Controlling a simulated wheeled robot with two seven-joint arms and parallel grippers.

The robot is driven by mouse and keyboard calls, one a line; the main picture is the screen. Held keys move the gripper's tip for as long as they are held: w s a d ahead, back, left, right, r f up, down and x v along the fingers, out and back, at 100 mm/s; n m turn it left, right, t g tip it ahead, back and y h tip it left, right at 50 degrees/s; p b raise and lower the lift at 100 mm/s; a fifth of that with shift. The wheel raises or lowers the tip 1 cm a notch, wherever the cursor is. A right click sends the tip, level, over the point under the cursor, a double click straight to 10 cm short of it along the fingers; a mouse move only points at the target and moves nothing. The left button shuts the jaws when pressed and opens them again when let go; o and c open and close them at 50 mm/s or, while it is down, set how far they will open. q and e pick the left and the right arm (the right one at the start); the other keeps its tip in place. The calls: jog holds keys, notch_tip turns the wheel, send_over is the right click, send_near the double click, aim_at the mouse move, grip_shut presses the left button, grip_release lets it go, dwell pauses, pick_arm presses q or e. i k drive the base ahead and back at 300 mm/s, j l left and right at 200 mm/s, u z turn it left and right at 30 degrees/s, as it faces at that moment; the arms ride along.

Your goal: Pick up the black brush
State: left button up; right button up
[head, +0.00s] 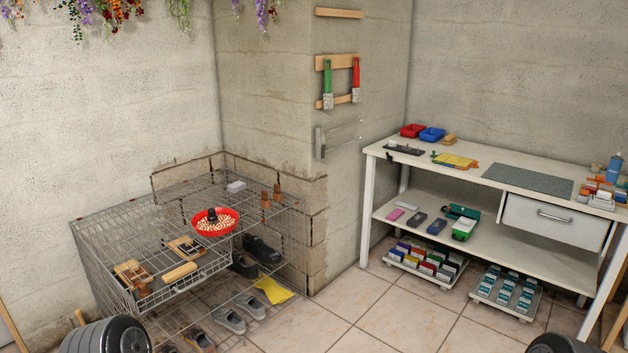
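No item stands out clearly as the black brush. A small black object (212,214) stands in a red bowl (229,225) of pale pellets on the wire rack (160,221); it may be the brush, but it is too small to tell. Two brown wooden items with dark parts, one nearer the bowl (186,247) and one at the left (132,274), lie on the rack's front part. A plain light wooden block (180,272) lies beside them. Neither of my grippers is in view; only dark rounded parts, likely my arms, show at the bottom edge.
Dark shoes (262,249) and a yellow cloth (274,290) sit below in the rack area. A white workbench (465,160) with trays, a grey mat (528,181) and a drawer (553,219) stands at right. Tiled floor (395,315) between them is clear.

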aim_at(212, 218)
jog(key=i+u, duration=0.1)
jog(key=i, duration=0.5)
jog(key=i+l, duration=0.1)
jog(key=i, duration=0.45)
jog(key=i+l+u, duration=0.15)
jog(key=i, duration=0.45)
jog(key=i+l+u, duration=0.1)
jog(key=i, duration=0.5)
jog(key=i+l, duration=0.2)
jog(key=i, duration=0.35)
jog(key=j+u, duration=0.05)
